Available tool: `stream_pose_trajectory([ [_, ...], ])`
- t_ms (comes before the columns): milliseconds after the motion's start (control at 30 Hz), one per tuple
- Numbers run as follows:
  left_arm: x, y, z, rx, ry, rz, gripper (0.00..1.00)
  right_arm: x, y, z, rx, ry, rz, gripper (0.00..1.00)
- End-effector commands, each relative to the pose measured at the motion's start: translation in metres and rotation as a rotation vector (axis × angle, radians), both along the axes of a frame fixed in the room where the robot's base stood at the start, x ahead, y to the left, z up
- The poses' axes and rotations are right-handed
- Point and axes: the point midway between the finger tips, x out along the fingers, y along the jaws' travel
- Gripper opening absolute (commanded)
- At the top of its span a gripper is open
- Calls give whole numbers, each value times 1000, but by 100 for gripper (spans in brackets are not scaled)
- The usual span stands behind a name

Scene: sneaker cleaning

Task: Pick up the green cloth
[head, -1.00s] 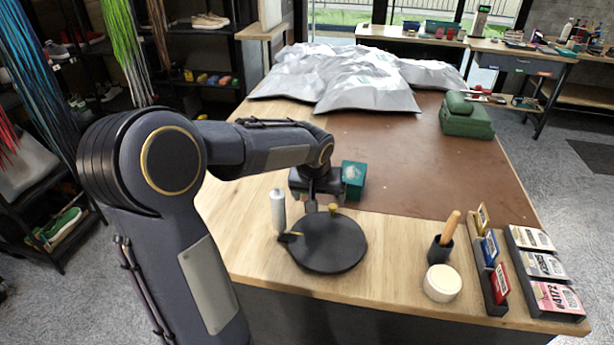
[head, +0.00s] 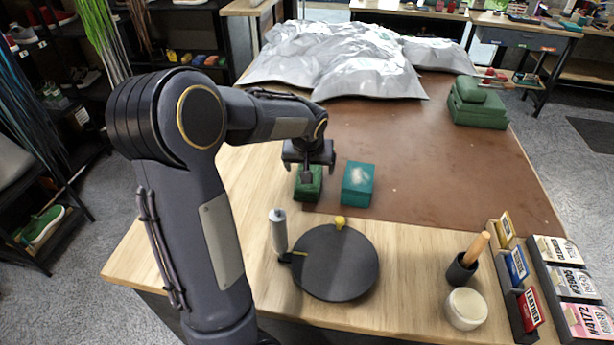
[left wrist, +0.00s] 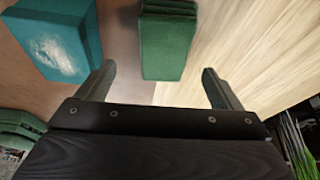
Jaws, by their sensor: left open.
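A small dark green folded block, which looks like the green cloth (head: 309,188), lies on the brown mat near its front left edge. My left gripper (head: 307,176) is over it, pointing down, and hides part of it. In the left wrist view the same green cloth (left wrist: 167,48) shows just beyond and between the spread fingers of the left gripper (left wrist: 157,76), which is open and empty. A teal block with a white smudge (head: 357,186) lies just right of the cloth; it also shows in the left wrist view (left wrist: 60,40). My right gripper is not in view.
A black round plate (head: 335,270) with a grey handle stands in front on the wood. A brush in a cup (head: 463,270), a white jar (head: 466,308) and card holders are at front right. A green stack (head: 478,108) and grey crumpled sheeting (head: 350,65) lie farther back.

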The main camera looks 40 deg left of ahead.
Motion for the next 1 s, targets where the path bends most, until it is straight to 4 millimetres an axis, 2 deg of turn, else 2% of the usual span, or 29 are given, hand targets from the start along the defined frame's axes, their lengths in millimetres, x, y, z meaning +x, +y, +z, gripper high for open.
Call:
stream_pose_trajectory([
  [400,17,19,-49,-1,3,1,87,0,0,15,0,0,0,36],
  [700,20,20,-54,-1,-1,1,87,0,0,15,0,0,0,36],
  [1000,19,20,-54,-1,-1,1,49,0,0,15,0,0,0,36],
])
